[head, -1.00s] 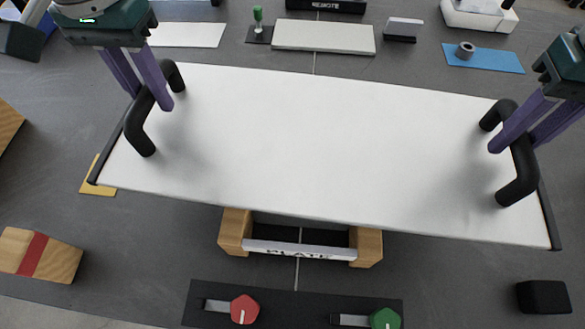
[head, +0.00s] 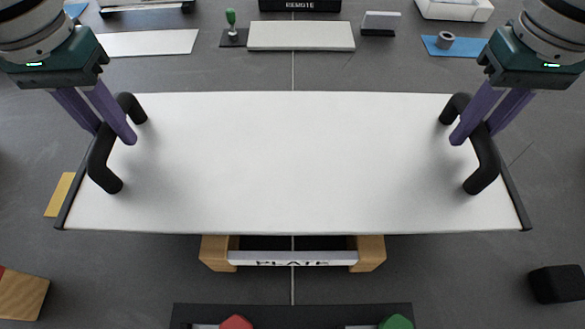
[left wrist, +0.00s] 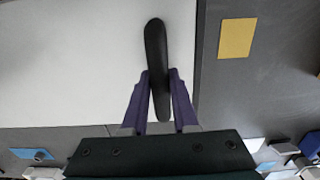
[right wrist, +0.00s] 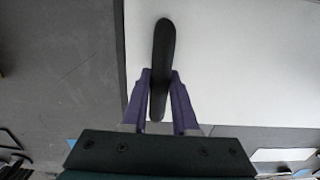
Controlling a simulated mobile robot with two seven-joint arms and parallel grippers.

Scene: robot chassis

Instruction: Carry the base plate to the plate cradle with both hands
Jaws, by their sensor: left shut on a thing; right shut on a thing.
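The base plate (head: 290,165) is a wide white board with black end edges and a black handle at each end. It is roughly level in the head view and covers part of the plate cradle. My left gripper (head: 112,138) is shut on the left handle (head: 102,165), also seen in the left wrist view (left wrist: 155,45). My right gripper (head: 470,138) is shut on the right handle (head: 484,165), also seen in the right wrist view (right wrist: 163,45). The plate cradle (head: 215,253) has wooden blocks and a strip labelled PLATE; its far part is hidden under the plate.
A dark panel (head: 290,312) with red and green knobs lies in front of the cradle. A black block (head: 556,284) is at right, a wooden block (head: 22,295) at left. A white slab (head: 300,36) and a blue mat (head: 470,47) lie behind the plate.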

